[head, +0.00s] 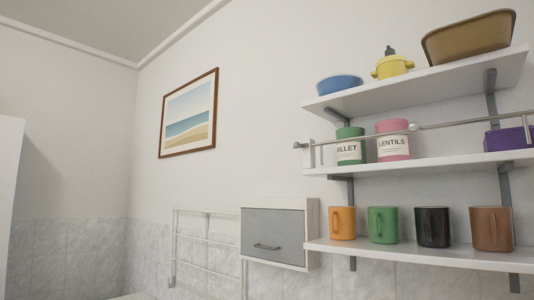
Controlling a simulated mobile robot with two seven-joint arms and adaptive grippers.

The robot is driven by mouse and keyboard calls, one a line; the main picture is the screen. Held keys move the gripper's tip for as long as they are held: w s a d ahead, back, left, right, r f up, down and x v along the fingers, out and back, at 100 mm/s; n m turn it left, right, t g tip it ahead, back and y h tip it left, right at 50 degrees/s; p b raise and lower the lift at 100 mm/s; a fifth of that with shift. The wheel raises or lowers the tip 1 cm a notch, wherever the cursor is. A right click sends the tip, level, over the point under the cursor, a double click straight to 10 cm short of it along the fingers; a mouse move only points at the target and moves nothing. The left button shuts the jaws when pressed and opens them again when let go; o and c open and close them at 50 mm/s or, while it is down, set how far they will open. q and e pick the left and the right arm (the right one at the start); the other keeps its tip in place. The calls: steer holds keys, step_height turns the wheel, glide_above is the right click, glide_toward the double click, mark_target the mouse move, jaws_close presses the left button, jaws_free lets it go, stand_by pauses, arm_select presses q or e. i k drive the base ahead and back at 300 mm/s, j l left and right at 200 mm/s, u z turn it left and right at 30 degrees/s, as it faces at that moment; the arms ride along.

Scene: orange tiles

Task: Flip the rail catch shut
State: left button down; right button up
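A thin metal rail (365,135) runs along the front of the middle shelf (420,163), in front of the jars. It has a round knob at its left end (297,145) and a small pale round fitting (414,127) partway along. A small white upright block (309,152) stands by the left end. I cannot tell which of these parts is the catch, or whether it is open or shut. Neither of my grippers is in view.
A millet jar (350,151) and lentils jar (393,150) stand behind the rail, with a purple box (508,139) at right. Several mugs line the lower shelf (420,254). The upper shelf (420,85) holds dishes. A grey-fronted cabinet (272,240) hangs lower left.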

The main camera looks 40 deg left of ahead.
mark_target(296, 145)
steer(key=j, duration=1.3)
